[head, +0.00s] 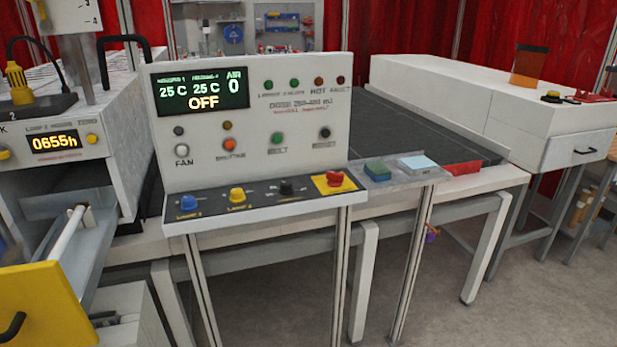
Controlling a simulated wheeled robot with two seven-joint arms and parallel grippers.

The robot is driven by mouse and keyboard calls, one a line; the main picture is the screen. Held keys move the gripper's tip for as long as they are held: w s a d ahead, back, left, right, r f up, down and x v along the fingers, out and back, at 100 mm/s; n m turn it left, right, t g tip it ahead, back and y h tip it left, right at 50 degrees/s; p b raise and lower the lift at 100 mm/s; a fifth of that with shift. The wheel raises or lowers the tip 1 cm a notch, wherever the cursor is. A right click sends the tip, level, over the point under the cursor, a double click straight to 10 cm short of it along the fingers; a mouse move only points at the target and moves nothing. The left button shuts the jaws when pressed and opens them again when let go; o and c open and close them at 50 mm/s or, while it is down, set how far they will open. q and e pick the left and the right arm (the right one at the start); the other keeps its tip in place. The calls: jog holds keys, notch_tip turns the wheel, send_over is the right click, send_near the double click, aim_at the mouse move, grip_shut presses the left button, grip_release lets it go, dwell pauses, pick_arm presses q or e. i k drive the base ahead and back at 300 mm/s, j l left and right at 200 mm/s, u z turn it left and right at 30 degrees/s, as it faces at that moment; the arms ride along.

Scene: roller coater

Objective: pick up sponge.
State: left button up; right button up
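A small green and blue block (377,171), which looks like the sponge, lies on a narrow grey shelf (398,178) at the right end of the control panel. A pale blue and white flat item (417,163) lies to its right on the same shelf, with a small gap between them. Neither of my grippers is in the head view.
The control panel (250,120) stands left of the shelf; its red emergency button (335,178) is close to the block. A dark conveyor belt (420,125) runs behind, with a red piece (462,168) at its edge.

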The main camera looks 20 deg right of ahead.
aim_at(377, 172)
jog(key=z, duration=1.35)
